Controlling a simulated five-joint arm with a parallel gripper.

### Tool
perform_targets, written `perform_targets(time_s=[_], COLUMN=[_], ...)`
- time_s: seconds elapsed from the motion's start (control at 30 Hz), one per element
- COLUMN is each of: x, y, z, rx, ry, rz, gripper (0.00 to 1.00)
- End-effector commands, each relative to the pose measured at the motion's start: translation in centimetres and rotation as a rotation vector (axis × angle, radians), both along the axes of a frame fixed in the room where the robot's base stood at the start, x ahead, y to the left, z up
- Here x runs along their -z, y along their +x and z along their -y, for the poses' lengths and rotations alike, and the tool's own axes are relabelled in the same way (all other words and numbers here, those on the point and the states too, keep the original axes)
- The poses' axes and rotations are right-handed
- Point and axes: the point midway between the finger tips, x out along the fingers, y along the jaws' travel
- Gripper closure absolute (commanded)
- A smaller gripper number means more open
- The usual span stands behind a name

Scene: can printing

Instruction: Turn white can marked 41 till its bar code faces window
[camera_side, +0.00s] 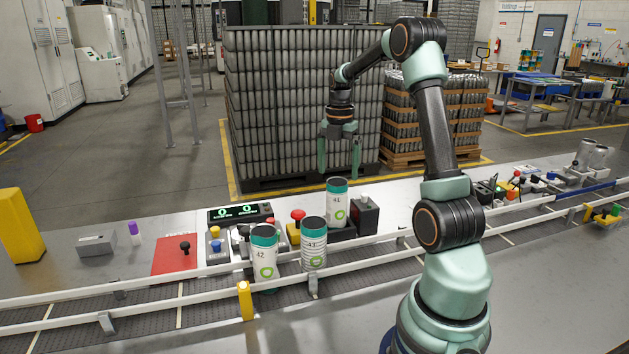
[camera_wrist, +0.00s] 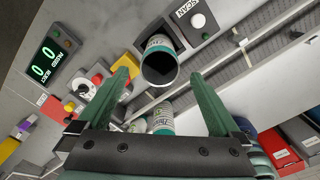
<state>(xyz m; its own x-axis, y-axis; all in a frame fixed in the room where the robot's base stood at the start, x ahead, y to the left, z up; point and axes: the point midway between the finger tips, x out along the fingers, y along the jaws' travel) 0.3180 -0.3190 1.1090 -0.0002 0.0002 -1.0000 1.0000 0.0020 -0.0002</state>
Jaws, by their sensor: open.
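The white can marked 41 (camera_side: 337,203) has a teal top band and a green logo. It stands upright on a dark base, with its number toward the side camera. In the wrist view its dark open top (camera_wrist: 159,68) shows between and beyond my fingertips. No bar code is visible on it. My gripper (camera_side: 339,174) is open and empty above the can, pointing down; its two green fingers also show in the wrist view (camera_wrist: 159,76). A dark box with a white button (camera_side: 366,215) stands right beside the can; its label reads SCAN in the wrist view (camera_wrist: 188,18). I cannot make out the window.
Cans 42 (camera_side: 264,262) and 43 (camera_side: 313,246) stand upright on the conveyor (camera_side: 215,292) in front, between white rails. A red button (camera_side: 297,215), a green display (camera_side: 238,212) and a red plate (camera_side: 175,258) lie to the left. The bench right of the scan box is fairly clear.

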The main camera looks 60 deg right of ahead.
Motion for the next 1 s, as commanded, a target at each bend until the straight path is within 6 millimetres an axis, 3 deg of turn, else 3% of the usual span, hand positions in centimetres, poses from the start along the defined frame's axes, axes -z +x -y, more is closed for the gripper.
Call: perform_targets(time_s=[0.6,1.0], x=[9.8,11.3], y=[0.0,0.0], z=[-0.2,-0.2], rx=[0.002,0.002], ry=[0.003,0.000], rz=[-0.003,0.000], gripper=[0.00,0.00])
